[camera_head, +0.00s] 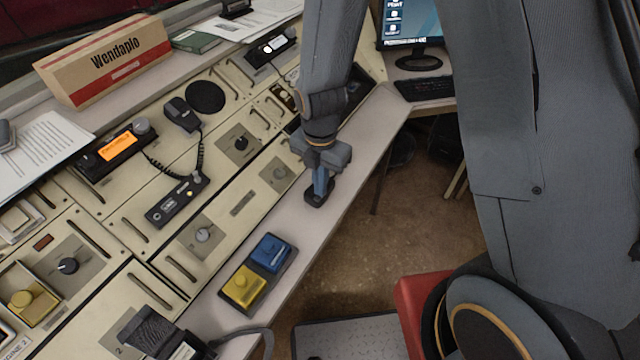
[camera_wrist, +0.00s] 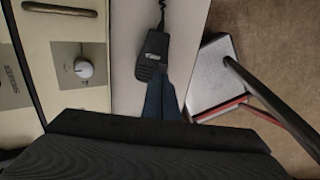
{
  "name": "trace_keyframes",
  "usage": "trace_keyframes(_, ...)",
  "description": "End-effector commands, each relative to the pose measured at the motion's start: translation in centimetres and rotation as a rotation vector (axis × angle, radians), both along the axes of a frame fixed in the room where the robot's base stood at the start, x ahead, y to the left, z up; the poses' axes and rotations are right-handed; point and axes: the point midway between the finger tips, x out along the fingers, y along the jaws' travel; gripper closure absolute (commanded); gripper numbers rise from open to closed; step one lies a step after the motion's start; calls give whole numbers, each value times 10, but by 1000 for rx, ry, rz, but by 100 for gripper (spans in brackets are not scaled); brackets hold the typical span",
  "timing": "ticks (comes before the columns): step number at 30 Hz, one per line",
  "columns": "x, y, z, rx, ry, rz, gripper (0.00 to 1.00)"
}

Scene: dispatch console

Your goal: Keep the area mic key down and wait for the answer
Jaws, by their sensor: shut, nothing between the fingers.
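A black hand mic (camera_head: 313,200) with a small light label lies on the pale front ledge in the head view. The mic also shows in the wrist view (camera_wrist: 153,48), its cord running off the top edge. My gripper (camera_head: 320,188) points down with its blue fingers closed together and nothing between them. The fingertips are at the mic and appear to touch its near part; in the wrist view the fingers (camera_wrist: 162,95) overlap it. They hide the part beneath, so I cannot tell whether its key is pressed. No answer signal is clear.
A second hand mic (camera_head: 182,115) with a coiled cord sits higher on the console. A yellow key (camera_head: 243,287) and a blue key (camera_head: 271,253) share a box on the ledge. An orange-lit display (camera_head: 118,146) is at left. Open floor (camera_head: 370,240) lies right of the ledge.

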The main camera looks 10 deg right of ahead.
Motion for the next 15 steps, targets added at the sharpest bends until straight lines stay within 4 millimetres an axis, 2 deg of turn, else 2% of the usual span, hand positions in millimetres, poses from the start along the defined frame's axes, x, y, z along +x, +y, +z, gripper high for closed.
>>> trace_keyframes(15, 0, 0, -7, -1, 1, 0, 100)
